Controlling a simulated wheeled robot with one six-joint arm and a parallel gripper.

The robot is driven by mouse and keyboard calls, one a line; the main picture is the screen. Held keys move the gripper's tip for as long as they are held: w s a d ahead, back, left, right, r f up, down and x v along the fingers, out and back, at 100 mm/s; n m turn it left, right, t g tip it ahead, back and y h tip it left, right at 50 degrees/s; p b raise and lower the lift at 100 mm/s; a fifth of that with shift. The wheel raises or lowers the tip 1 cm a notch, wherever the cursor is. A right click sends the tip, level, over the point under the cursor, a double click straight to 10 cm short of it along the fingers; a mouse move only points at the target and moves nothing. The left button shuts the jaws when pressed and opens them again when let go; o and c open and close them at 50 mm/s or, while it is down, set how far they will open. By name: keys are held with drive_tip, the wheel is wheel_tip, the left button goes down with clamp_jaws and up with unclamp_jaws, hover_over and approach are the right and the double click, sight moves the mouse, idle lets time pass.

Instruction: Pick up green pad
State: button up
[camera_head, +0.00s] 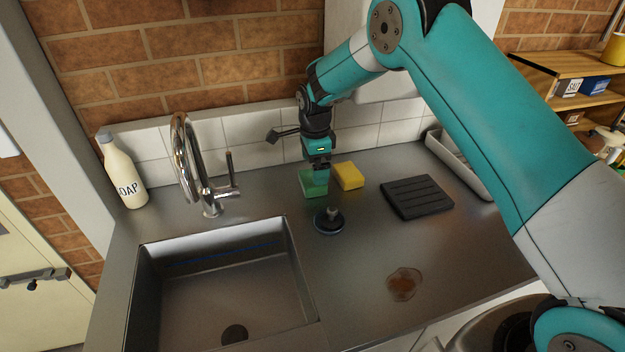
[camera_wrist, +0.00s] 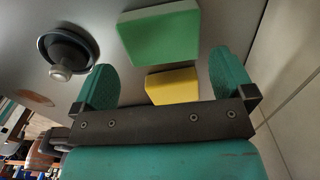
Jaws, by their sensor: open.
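The green pad (camera_head: 313,186) lies on the metal counter right of the sink, just left of the yellow sponge (camera_head: 349,176). It also shows in the wrist view (camera_wrist: 161,35), ahead of the fingers, with the yellow sponge (camera_wrist: 172,87) nearer. My gripper (camera_head: 318,170) points down over the green pad and hides part of its top edge in the head view. In the wrist view, its two green fingers (camera_wrist: 163,78) are apart with nothing held between them. I cannot tell the exact height of the fingertips over the pad.
A dark round plug (camera_head: 328,222) with a knob lies close in front of the pad. The sink (camera_head: 220,285), tap (camera_head: 190,165) and soap bottle (camera_head: 124,172) are to the left. A black ridged mat (camera_head: 417,197) is right; a brown stain (camera_head: 404,284) is in front. White tiles stand behind.

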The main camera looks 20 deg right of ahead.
wheel_tip(320, 180, down, 5)
drive_tip(key=shift+d+f+p, duration=0.1)
drive_tip(key=shift+d+p, duration=0.05)
drive_tip(key=shift+p, duration=0.9)
drive_tip(key=shift+w, duration=0.1)
drive_tip(key=c, duration=0.6)
drive_tip(key=shift+r, duration=0.2)
wheel_tip(320, 180, up, 20)
drive_tip(key=b, duration=0.4)
drive_tip(key=o, duration=0.4)
drive_tip(key=shift+f, duration=0.1)
drive_tip(key=shift+c, duration=0.2)
drive_tip(key=c, duration=0.3)
